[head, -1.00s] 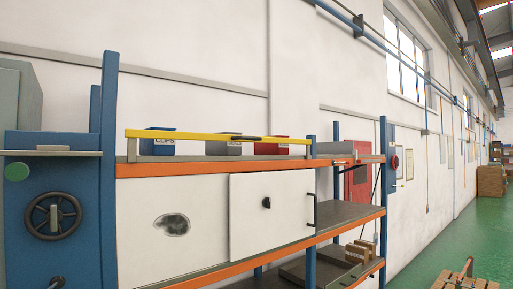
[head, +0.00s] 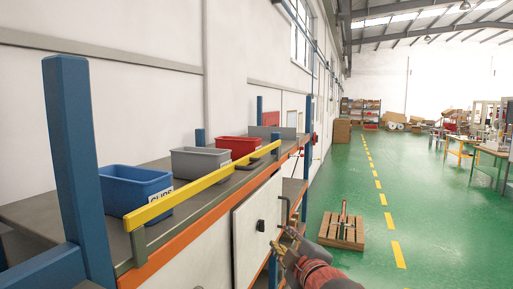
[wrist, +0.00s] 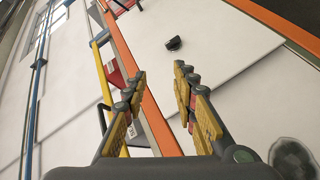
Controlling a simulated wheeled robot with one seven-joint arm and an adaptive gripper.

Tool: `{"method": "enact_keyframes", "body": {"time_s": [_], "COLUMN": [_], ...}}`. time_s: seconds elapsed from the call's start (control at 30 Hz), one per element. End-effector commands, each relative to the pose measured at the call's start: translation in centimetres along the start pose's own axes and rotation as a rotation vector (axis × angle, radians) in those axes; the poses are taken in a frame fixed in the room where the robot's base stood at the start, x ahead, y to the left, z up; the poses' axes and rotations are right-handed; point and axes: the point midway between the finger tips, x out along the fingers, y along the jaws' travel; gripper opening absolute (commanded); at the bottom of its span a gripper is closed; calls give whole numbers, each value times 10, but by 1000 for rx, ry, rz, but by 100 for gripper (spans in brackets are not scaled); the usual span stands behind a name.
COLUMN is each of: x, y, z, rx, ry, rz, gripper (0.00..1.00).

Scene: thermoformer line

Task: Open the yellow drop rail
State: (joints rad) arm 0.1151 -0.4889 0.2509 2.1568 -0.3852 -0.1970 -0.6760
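The yellow drop rail (head: 200,185) runs along the front edge of the top shelf, raised on short grey posts in front of the bins. A dark handle (head: 247,164) sits on its far half. In the wrist view the rail (wrist: 101,72) shows at the left, beyond the left finger. My gripper (wrist: 160,72) is open and empty, its yellow-padded fingers spread. In the head view my gripper (head: 287,238) is below and right of the rail's far end, near the white door, apart from the rail.
On the top shelf stand a blue bin (head: 135,188), a grey bin (head: 195,162) and a red bin (head: 238,148). A blue upright (head: 78,160) stands close at left. The white door (head: 257,225) is below the shelf. A pallet (head: 342,230) lies on open green floor.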

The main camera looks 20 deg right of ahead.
Motion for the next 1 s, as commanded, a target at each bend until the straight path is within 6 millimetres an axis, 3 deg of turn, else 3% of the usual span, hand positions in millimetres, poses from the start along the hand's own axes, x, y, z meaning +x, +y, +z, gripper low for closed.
{"method": "enact_keyframes", "body": {"time_s": [0.03,0.1,0.2,0.33,0.63,1.0], "x": [5,13,20,24,36,84], "y": [32,59,90,115,130,138], "z": [-21,-42,-69,-94,-113,-129], "rx": [-56,-135,-235,-327,-390,-387], "ry": [38,94,165,232,281,280], "rz": [29,73,128,184,225,223], "gripper": [28,28,28,28,28,28]}}
